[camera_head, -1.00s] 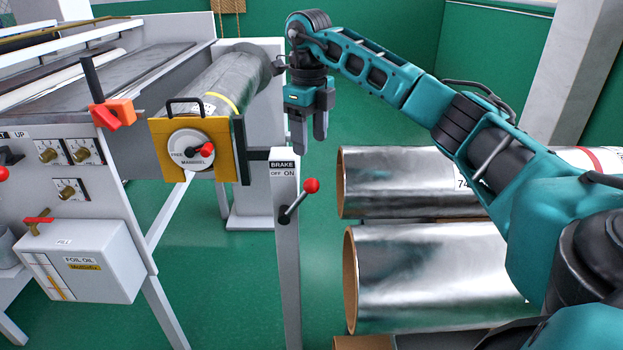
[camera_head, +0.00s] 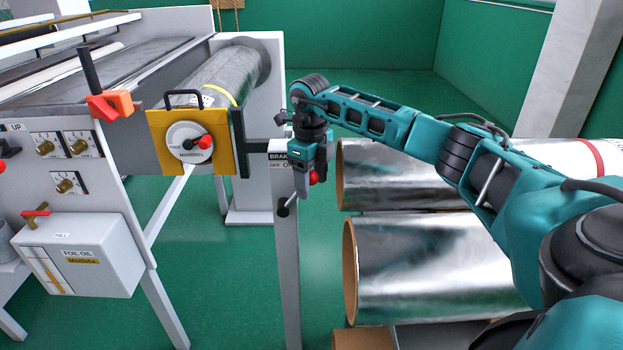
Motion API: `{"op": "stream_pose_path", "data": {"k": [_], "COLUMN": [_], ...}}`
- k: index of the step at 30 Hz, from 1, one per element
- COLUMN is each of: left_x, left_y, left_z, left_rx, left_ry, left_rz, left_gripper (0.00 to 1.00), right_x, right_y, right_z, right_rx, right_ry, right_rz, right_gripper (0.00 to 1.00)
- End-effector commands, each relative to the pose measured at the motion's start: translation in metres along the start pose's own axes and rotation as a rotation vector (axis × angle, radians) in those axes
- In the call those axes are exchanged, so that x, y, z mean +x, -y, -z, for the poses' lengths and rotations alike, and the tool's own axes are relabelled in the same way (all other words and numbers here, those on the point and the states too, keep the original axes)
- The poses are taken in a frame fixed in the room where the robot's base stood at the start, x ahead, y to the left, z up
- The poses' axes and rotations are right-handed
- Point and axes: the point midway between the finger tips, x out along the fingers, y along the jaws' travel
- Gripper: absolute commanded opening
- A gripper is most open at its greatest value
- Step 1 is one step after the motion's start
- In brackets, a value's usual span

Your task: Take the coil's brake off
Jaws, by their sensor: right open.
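The brake lever's red knob (camera_head: 314,178) shows at my right gripper (camera_head: 311,184), on the grey brake post (camera_head: 287,260). The lever leans up and to the right from its dark pivot (camera_head: 284,211), toward the ON side. Its rod is mostly hidden behind a finger. My right gripper points down and is open, with its fingers at the knob; I cannot tell whether they touch it. The BRAKE label (camera_head: 279,157) is partly covered by the gripper. The foil coil (camera_head: 225,75) sits behind the yellow plate (camera_head: 163,150). My left gripper is not in view.
The round mandrel dial (camera_head: 187,142) with a red-tipped handle is left of the post. Large foil rolls (camera_head: 435,265) lie to the right, under my right arm. Green floor is clear between box and post.

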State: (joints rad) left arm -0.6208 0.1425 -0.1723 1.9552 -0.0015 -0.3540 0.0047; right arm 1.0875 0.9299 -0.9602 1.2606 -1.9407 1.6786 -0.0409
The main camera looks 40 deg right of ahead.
Motion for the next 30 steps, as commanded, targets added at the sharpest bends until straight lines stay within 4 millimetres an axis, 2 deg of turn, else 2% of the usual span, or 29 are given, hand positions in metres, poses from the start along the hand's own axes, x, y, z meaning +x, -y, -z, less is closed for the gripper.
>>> {"op": "stream_pose_path", "data": {"k": [6,25,30], "left_x": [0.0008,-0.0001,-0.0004], "left_y": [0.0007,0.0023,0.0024], "left_z": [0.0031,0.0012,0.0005], "left_rx": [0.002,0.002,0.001], "left_ry": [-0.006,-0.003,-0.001], "left_rz": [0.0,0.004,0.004], "left_gripper": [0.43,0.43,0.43], "right_x": [-0.0001,-0.0007,-0.0008], "right_y": [-0.0001,0.0,0.0], "right_z": [-0.0002,-0.0003,-0.0003], "right_rx": [0.0,0.0,0.0], "right_ry": [0.0,0.001,0.002], "right_rz": [0.0,0.0,0.0], "right_gripper": [0.6,0.0,0.0]}}
